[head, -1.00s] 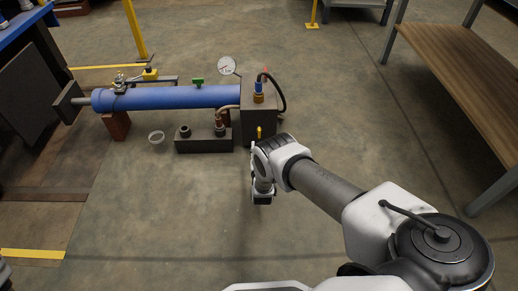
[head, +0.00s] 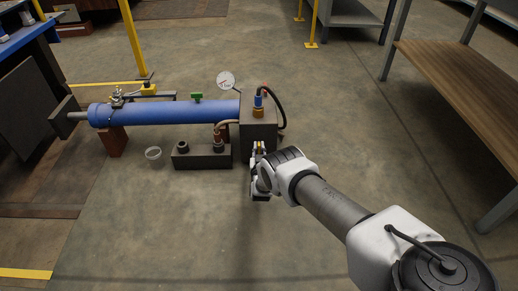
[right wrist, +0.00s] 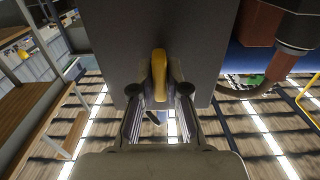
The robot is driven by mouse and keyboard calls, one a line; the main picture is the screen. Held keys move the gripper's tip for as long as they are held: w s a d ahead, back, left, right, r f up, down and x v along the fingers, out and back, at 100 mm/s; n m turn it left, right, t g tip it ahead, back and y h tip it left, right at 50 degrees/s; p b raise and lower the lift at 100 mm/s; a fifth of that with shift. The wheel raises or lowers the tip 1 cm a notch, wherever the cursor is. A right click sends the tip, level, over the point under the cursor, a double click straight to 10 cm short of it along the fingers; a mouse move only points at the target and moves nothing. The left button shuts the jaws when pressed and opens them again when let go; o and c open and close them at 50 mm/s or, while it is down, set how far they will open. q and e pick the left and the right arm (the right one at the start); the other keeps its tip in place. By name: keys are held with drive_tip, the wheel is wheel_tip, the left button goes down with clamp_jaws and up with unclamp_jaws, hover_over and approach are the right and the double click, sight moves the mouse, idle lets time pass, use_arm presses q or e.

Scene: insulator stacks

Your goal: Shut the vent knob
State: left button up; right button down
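The yellow knob (head: 259,147), which I take to be the vent knob, is on the front face of the dark grey block (head: 259,129) at the end of the blue cylinder. My right gripper (head: 257,156) is at this face, partly hiding the knob. In the right wrist view the yellow knob (right wrist: 159,75) stands upright between the two fingertips of my right gripper (right wrist: 161,84). The fingers look open around it, with narrow gaps at the sides; contact is not clear. My left gripper is out of view.
The blue cylinder (head: 165,113) carries a green handle (head: 197,97). A pressure gauge (head: 226,80) and a black hose (head: 280,108) are by the block. A low dark block (head: 201,156) and a ring (head: 153,153) are on the floor. A wooden-topped bench (head: 465,90) stands at right.

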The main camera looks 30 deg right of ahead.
drive_tip(key=shift+m, duration=0.4)
drive_tip(key=m, duration=0.3)
drive_tip(key=shift+d+b, duration=0.1)
drive_tip(key=shift+b, duration=0.25)
drive_tip(key=m, duration=0.4)
drive_tip(key=shift+f+m, duration=0.1)
drive_tip(key=shift+m, duration=0.3)
drive_tip(key=m, duration=0.4)
drive_tip(key=shift+s+d+m+b, duration=0.1)
drive_tip(key=shift+m+b, duration=0.2)
drive_tip(key=shift+b, duration=0.1)
drive_tip(key=m, duration=0.4)
drive_tip(key=shift+f+m, duration=0.1)
drive_tip(key=shift+m, duration=0.3)
drive_tip(key=c, duration=1.2)
unclamp_jaws()
